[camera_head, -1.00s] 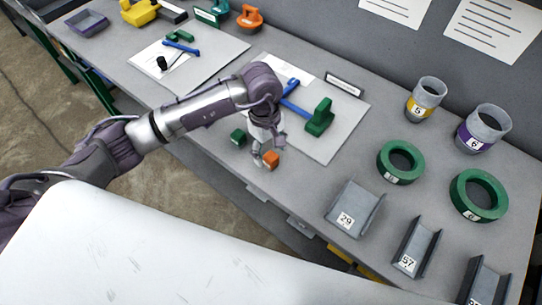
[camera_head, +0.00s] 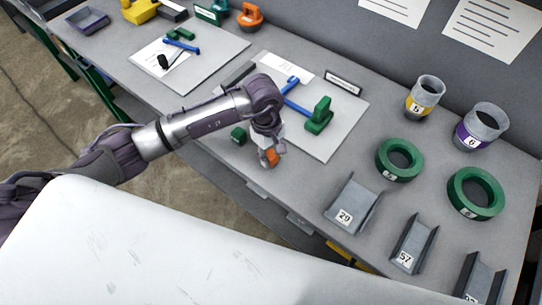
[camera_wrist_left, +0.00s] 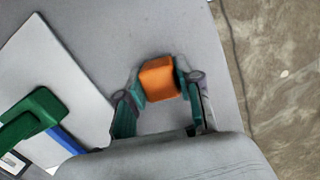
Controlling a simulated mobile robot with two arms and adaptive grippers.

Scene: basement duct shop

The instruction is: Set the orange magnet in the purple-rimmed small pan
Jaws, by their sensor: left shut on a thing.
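The orange magnet (camera_head: 272,159) is a small orange block near the front edge of the grey workbench. My left gripper (camera_head: 268,156) is over it from above and shut on it. In the left wrist view the orange magnet (camera_wrist_left: 159,79) sits between the teal fingertips of my left gripper (camera_wrist_left: 160,84). The purple-rimmed small pan (camera_head: 87,23) is a shallow square tray at the far left end of the bench, well away from the gripper. My right gripper is not in view.
A green block (camera_head: 238,136) lies close to my left arm. Two light boards, one with a green-handled tool (camera_head: 319,116), lie between the magnet and the pan. Green rings (camera_head: 400,160), grey channels (camera_head: 353,203) and collared cups (camera_head: 426,97) stand to the right.

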